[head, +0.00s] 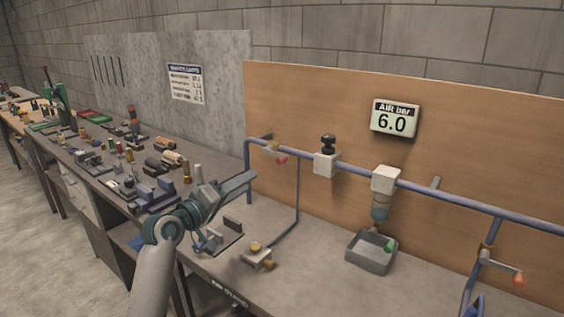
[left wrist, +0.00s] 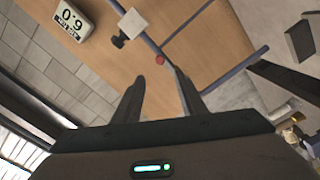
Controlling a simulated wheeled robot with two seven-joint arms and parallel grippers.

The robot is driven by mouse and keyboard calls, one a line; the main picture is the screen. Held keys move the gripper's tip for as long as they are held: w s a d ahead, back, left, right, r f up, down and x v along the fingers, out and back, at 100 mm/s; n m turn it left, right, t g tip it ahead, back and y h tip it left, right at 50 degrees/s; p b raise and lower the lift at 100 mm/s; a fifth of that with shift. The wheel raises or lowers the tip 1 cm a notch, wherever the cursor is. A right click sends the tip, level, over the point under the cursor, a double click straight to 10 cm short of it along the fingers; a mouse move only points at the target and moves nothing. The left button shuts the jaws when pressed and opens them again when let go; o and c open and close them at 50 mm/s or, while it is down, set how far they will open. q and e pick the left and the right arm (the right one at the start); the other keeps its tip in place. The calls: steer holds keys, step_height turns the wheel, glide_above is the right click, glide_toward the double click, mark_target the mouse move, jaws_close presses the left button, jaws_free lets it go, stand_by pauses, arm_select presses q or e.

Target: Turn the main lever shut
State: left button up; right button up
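The main lever, a short handle with a red tip (head: 281,159), sits on the blue air pipe (head: 350,167) near its left bend. Its red tip also shows in the left wrist view (left wrist: 160,60), just beyond and between my left fingertips. My left gripper (head: 250,180) reaches toward it from the left, below and apart from it. In the left wrist view my left gripper (left wrist: 158,80) is open, with nothing between the fingers. The lever's angle is too small to read surely. The display (head: 393,119) reads AIR bar 6.0. My right gripper is not in view.
A brass fitting (head: 257,257) lies on the bench. Tools crowd the bench at left.

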mark_target(279, 163)
arm_select(q)
steer(key=p+x, duration=0.3)
steer(key=x, duration=1.2)
steer(key=shift+w+d, duration=0.1)
steer(key=shift+d, duration=0.05)
steer(key=shift+p+x, duration=0.3)
steer(key=shift+x, duration=0.7)
jaws_close()
